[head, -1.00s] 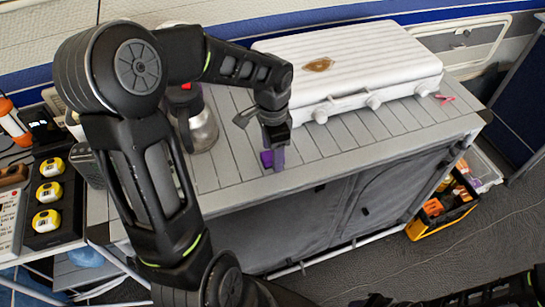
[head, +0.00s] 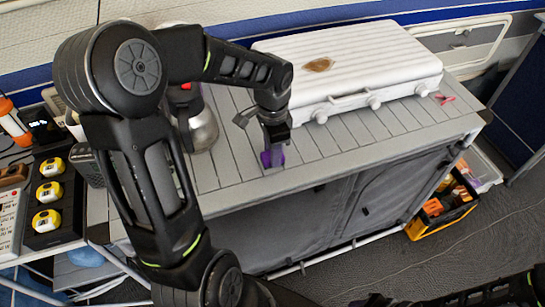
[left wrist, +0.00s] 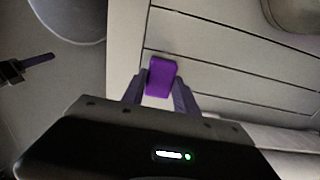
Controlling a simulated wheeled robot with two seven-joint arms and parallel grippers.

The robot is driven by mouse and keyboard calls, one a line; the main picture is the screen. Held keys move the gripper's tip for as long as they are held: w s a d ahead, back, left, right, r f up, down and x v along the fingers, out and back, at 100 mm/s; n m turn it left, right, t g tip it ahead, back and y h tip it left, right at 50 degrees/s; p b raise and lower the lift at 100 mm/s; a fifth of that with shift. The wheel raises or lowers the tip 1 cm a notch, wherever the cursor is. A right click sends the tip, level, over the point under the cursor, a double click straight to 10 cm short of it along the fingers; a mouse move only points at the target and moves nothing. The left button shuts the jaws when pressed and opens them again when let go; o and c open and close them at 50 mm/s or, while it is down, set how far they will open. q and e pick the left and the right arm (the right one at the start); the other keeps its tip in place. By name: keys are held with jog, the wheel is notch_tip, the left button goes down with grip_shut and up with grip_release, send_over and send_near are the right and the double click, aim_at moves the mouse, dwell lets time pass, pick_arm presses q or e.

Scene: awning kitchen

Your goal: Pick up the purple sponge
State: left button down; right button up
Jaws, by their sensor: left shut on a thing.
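The purple sponge (head: 266,159) is a small block at the front edge of the slatted counter, below the left wrist. My left gripper (head: 273,158) reaches down over it. In the left wrist view the sponge (left wrist: 161,78) sits between the two purple-grey fingers (left wrist: 160,90), which are shut on it. Its lower part is hidden by the gripper. I cannot tell whether it is clear of the counter. What looks like my right gripper (left wrist: 38,61) shows at the left of the left wrist view, dark with a purple finger; its opening is unclear.
A white lidded grill (head: 350,60) stands right of the gripper on the counter (head: 225,170). A metal kettle (head: 202,128) and a spatula-like tool (head: 243,117) are close on the left. A yellow-black toolbox (head: 440,212) is on the floor at right.

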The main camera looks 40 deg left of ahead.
pick_arm(q)
notch_tip(320, 180, up, 10)
dwell(0.7)
dwell(0.4)
jog(key=c, duration=1.5)
grip_release()
jog(key=c, duration=0.6)
jog(key=shift+r, duration=0.1)
jog(key=shift+c, duration=0.2)
